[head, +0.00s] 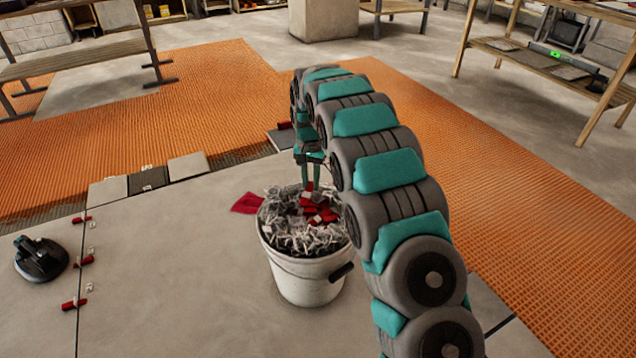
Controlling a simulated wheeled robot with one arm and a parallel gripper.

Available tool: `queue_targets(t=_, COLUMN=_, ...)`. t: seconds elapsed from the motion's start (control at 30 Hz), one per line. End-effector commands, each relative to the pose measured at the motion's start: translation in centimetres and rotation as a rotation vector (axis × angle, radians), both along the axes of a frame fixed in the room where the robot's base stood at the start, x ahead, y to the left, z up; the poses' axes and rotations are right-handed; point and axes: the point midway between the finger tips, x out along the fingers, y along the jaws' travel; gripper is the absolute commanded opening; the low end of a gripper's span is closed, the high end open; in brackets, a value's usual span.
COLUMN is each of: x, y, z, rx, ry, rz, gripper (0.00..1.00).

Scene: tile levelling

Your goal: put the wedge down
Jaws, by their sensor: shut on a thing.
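My gripper (311,187) points down into the top of a white bucket (303,283). Its jaws are shut on a wedge, which is hard to make out against the bucket's contents. The bucket is heaped with pale clips (288,234) and several red wedges (322,214), and the fingertips are at or just above this heap. I cannot tell whether they touch it. More red wedges (74,304) sit along the tile joint at the left, with small white clips beside them.
A black suction lifter (40,259) lies on the large grey tile (170,270) at the left. A red cloth (247,203) lies behind the bucket. Orange matting (480,180) covers the floor around. A wooden table (545,65) stands at the back right.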

Motion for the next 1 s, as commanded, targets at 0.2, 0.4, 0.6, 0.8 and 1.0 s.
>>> queue_targets(t=0.2, x=0.1, y=0.2, z=-0.3, rx=0.000, ry=0.001, rz=-0.006, gripper=0.00)
queue_targets(t=0.4, x=0.2, y=0.2, z=-1.5, rx=0.000, ry=0.000, rz=-0.006, gripper=0.00)
queue_targets(t=0.6, x=0.2, y=0.2, z=-3.4, rx=0.001, ry=-0.001, rz=-0.006, gripper=0.00)
queue_targets(t=0.8, x=0.1, y=0.2, z=-5.6, rx=0.000, ry=0.002, rz=-0.006, gripper=0.00)
queue_targets(t=1.0, x=0.1, y=0.2, z=-7.7, rx=0.000, ry=0.000, rz=-0.006, gripper=0.00)
